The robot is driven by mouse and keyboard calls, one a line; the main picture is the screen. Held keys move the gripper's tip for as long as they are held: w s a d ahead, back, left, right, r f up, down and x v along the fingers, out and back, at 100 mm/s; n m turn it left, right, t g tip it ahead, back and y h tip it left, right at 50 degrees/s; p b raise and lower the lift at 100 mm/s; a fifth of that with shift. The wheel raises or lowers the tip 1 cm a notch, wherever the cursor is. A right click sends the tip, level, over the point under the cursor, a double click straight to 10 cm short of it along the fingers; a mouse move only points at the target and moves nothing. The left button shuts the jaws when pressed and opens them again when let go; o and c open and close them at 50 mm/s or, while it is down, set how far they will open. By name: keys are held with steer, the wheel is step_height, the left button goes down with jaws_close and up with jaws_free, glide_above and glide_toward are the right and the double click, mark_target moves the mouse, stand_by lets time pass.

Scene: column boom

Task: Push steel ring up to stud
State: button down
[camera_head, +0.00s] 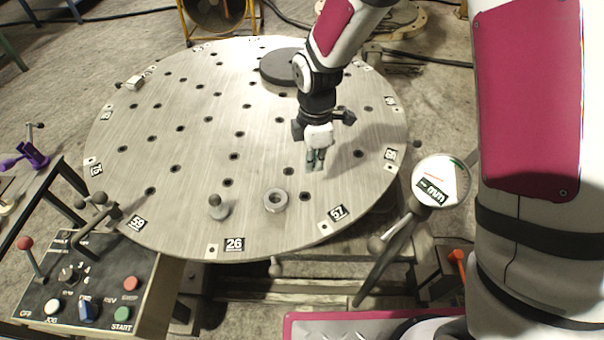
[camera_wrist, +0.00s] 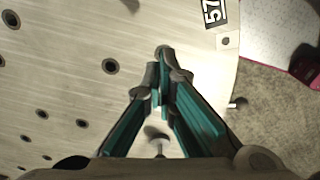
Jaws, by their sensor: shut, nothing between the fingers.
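The steel ring (camera_head: 277,208) lies flat on the round steel table near its front edge. The stud (camera_head: 218,210), a short post with a round knob and a wide foot, stands to the left of the ring with a gap of bare table between them. My gripper (camera_head: 315,166) points down above the table, to the right of and behind the ring, apart from it. Its green-padded fingers are shut with nothing held, and their tips meet in the wrist view (camera_wrist: 165,58). I cannot make out the ring or stud in the wrist view.
The perforated round table (camera_head: 215,140) carries a dark disc (camera_head: 281,68) at the back and a small block (camera_head: 134,83) at the left rim. A control box (camera_head: 85,290) stands front left, a dial gauge (camera_head: 440,182) at right. The table's middle is clear.

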mark_target(263, 203)
step_height(263, 203, down, 9)
steer(key=a, duration=0.3)
steer(key=shift+s+f, duration=0.3)
steer(key=shift+s, duration=0.1)
steer(key=shift+s+a, duration=0.1)
steer(key=shift+a, duration=0.35)
steer(key=a, duration=0.3)
steer(key=s+a, duration=0.1)
steer(key=a, duration=0.2)
steer(key=s+a+b, duration=0.1)
steer(key=a, duration=0.1)
steer(key=shift+s+a, duration=0.1)
steer(key=shift+a, duration=0.3)
